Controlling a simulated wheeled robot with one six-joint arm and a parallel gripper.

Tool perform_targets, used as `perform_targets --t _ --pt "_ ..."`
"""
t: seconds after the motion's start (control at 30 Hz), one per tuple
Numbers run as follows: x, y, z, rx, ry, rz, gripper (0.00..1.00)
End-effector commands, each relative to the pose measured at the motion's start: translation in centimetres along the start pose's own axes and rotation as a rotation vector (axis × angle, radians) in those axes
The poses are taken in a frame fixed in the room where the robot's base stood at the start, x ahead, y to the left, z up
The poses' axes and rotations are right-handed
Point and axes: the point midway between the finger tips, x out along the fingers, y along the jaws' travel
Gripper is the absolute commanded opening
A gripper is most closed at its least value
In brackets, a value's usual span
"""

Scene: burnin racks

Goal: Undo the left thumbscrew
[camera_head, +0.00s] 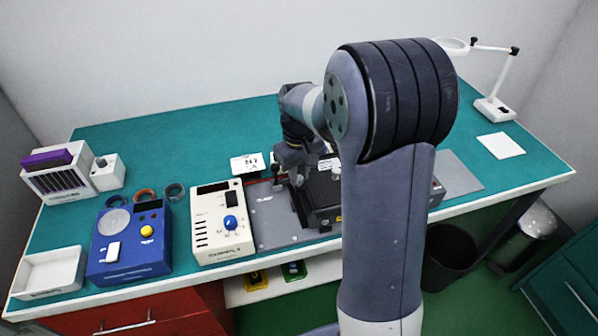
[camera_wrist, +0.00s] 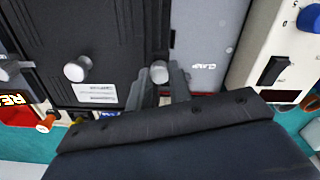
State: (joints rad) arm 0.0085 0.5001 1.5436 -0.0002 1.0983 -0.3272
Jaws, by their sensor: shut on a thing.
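A black module (camera_head: 323,190) lies on a grey plate on the bench, partly hidden behind my arm. In the wrist view its dark top (camera_wrist: 110,25) carries round grey thumbscrews. One thumbscrew (camera_wrist: 159,72) is at the module's edge nearest the cream box, between my fingertips. Another thumbscrew (camera_wrist: 77,69) stands free beside it, above a white label. My gripper (camera_wrist: 160,80) is shut on the edge thumbscrew; its fingers lie on either side of the head. In the head view the gripper (camera_head: 290,160) is small and partly hidden at the module.
A cream box (camera_head: 222,222) with a blue knob stands left of the grey plate (camera_head: 275,215). A blue tester (camera_head: 130,240), a white tray (camera_head: 50,272) and a purple-topped rack (camera_head: 58,175) are farther left. A lamp (camera_head: 495,108) stands at the back right.

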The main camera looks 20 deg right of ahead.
Motion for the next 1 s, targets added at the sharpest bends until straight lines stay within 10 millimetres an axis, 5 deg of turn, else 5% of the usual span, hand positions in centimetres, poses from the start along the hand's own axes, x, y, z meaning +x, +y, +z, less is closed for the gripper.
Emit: perform_targets --t 0.73,0.77,1.0 --pt "-0.06 0.02 -0.07 -0.09 0.003 0.001 0.0" --pt "-0.06 0.02 -0.07 -0.09 0.003 0.001 0.2" --pt "-0.03 0.01 -0.04 -0.089 0.002 0.0 0.4"
